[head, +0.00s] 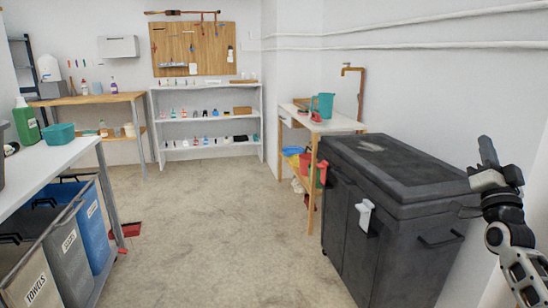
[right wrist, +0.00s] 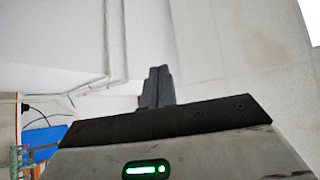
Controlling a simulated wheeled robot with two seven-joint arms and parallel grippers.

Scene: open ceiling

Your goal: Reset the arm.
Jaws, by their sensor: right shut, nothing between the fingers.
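My right gripper (head: 487,151) is at the right of the head view, raised above the right end of the dark grey lidded cart, with its fingers pointing up. It also shows in the right wrist view (right wrist: 157,75), where its two dark fingers lie together with nothing between them. The arm comes in from the lower right corner of the head view. My left gripper is not in the head view.
The dark cart (head: 345,205) stands close below the right arm, with a white wall behind. A table (head: 345,124) with a teal pitcher (head: 326,105) is beyond it. A white table (head: 45,170) stands left over labelled bins (head: 93,225). The middle floor is mostly clear.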

